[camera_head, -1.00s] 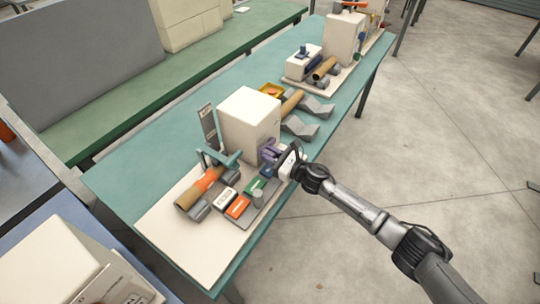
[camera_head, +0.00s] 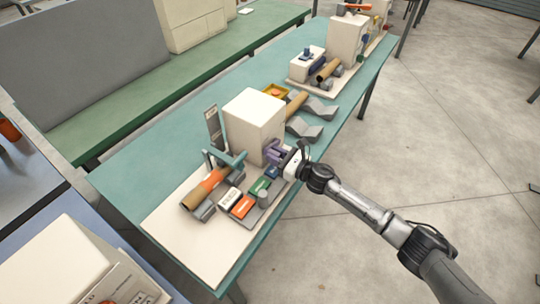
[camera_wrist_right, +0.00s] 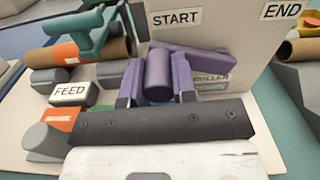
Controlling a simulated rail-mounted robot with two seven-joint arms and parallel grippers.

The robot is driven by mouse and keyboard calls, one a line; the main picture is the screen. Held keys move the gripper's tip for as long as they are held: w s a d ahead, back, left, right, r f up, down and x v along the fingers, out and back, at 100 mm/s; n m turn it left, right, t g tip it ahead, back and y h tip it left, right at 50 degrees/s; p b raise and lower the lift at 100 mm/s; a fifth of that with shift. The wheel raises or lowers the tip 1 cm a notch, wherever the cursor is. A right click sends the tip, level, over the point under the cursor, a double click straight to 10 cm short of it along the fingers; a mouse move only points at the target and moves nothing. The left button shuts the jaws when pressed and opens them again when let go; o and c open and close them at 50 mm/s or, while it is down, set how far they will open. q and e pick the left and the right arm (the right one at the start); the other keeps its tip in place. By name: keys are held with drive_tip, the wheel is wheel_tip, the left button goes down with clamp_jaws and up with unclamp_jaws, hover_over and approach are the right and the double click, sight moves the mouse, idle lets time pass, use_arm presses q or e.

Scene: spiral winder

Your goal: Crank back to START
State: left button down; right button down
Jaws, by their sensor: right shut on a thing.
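The purple crank (camera_head: 274,151) is on the side of the white box (camera_head: 250,118). In the right wrist view its bar (camera_wrist_right: 205,59) lies just below the START label (camera_wrist_right: 175,19), tilted down to the right. The END label (camera_wrist_right: 283,11) is farther right on the same face. My right gripper (camera_head: 281,155) is at the crank. In the wrist view its fingers (camera_wrist_right: 158,86) stand on both sides of the upright purple handle (camera_wrist_right: 158,70) and are shut on it. Another label below the bar is partly hidden. My left gripper is out of view.
An orange-banded brown roll (camera_head: 207,187) under a teal arm (camera_head: 227,159), and the FEED block (camera_head: 229,197), sit left of the crank on a pale board (camera_head: 185,236). Grey cradles with a brown tube (camera_head: 297,103) stand beyond the box. Open floor lies right of the table.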

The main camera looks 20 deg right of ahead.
drive_tip(key=c, duration=0.9)
unclamp_jaws()
drive_tip(key=v, duration=1.3)
drive_tip(key=shift+s+d, duration=0.25)
drive_tip(key=shift+s, duration=0.05)
drive_tip(key=shift+f, duration=0.1)
